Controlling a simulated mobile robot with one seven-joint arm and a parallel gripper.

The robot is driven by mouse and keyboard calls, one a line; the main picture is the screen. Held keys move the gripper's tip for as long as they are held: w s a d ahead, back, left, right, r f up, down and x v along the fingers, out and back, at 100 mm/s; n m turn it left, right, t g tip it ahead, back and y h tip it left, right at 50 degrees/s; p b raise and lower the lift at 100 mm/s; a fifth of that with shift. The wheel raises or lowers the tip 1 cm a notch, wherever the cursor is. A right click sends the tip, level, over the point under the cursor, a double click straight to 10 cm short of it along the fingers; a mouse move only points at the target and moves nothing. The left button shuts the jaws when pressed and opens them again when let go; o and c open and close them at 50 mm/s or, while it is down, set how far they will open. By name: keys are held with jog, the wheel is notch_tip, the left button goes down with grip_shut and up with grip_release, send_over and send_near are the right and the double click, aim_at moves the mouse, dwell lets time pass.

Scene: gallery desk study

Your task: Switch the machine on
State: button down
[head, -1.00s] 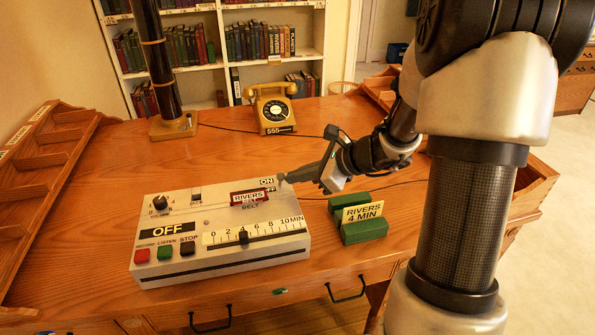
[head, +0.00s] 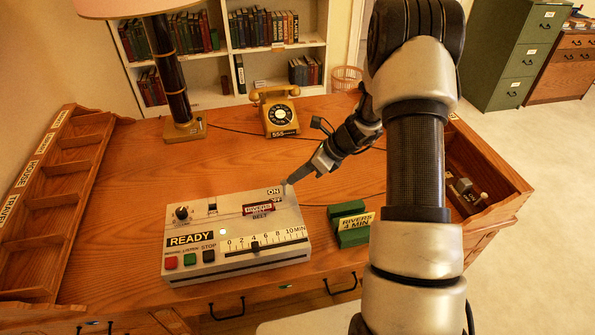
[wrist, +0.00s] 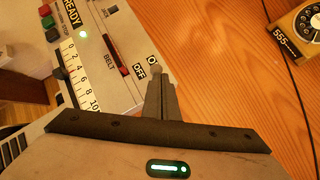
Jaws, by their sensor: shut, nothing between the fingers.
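The machine (head: 293,222) is a pale box on the desk with a sloped front. Its display (head: 191,239) reads READY and a small light (wrist: 83,34) beside it glows. Red, green and dark buttons (head: 190,259) sit below the display. A slider (head: 255,246) stands at about 4 to 5 on the minute scale.
A green holder (head: 352,239) with a RIVERS 4 MIN card stands right of the machine. A yellow telephone (head: 279,114) and a lamp (head: 177,98) stand at the back. Wooden racks (head: 75,185) line the left side. The desk middle is clear.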

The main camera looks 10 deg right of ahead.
jog(key=shift+r, duration=0.1)
jog(key=shift+r+p, duration=0.6)
jog(key=shift+r, duration=0.1)
jog(key=w+d+p+v, duration=0.1)
jog(key=v, duration=1.2)
jog(key=shift+w+d+f, duration=0.3)
jog(key=shift+w, duration=0.05)
